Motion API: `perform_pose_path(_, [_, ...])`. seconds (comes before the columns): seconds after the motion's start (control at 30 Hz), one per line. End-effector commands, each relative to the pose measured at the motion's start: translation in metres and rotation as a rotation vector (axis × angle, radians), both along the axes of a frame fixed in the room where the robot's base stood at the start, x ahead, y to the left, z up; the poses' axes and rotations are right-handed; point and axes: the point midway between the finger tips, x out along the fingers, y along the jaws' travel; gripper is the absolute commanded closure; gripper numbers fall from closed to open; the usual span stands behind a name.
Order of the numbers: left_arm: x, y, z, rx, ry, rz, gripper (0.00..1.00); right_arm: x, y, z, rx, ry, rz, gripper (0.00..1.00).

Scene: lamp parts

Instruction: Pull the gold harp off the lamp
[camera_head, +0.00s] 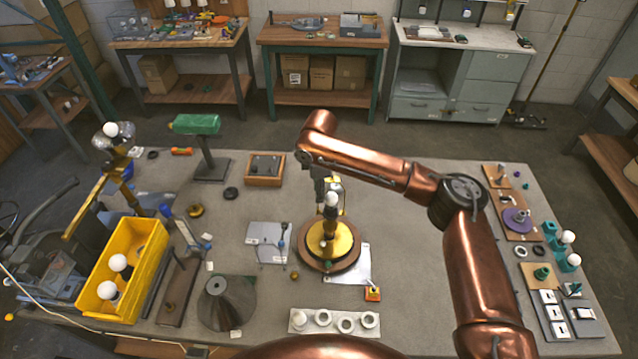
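The lamp (330,240) stands near the middle of the grey worktable, with a gold body on a round brown base. A white bulb (331,199) sits at its top. The gold harp is hard to make out; only a thin trace shows beside the bulb, partly hidden by my gripper. My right gripper (327,189) points down at the lamp's top, right by the bulb, its arm reaching in from the right. Its fingers are small and dark, and I cannot tell whether they are open or closed on the harp. My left gripper is not in view.
A yellow bin (150,240) with bulbs stands at the left, near a grey cone (216,288). A white strip with rings (312,331) lies in front of the lamp. A wooden tray (277,180) is behind it. Small parts line the right edge. Clear table lies right of the lamp.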

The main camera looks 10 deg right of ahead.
Motion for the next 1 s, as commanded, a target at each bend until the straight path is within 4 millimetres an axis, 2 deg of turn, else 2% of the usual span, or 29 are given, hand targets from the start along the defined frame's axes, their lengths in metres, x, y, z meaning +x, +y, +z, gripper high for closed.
perform_pose_path(0.1, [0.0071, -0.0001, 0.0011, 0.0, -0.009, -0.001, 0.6, 0.0003, -0.0009, -0.0026, 0.0, -0.001, -0.001, 0.74])
perform_pose_path(0.3, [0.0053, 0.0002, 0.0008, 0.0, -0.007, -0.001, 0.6, 0.0003, -0.0008, -0.0029, 0.0, -0.001, -0.001, 0.74])
perform_pose_path(0.67, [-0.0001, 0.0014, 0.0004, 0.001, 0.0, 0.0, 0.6, 0.0003, -0.0007, -0.0027, 0.0, -0.001, -0.001, 0.99])
perform_pose_path(1.0, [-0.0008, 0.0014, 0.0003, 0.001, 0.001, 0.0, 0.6, 0.0005, -0.0006, -0.0025, 0.0, -0.002, -0.001, 0.98])
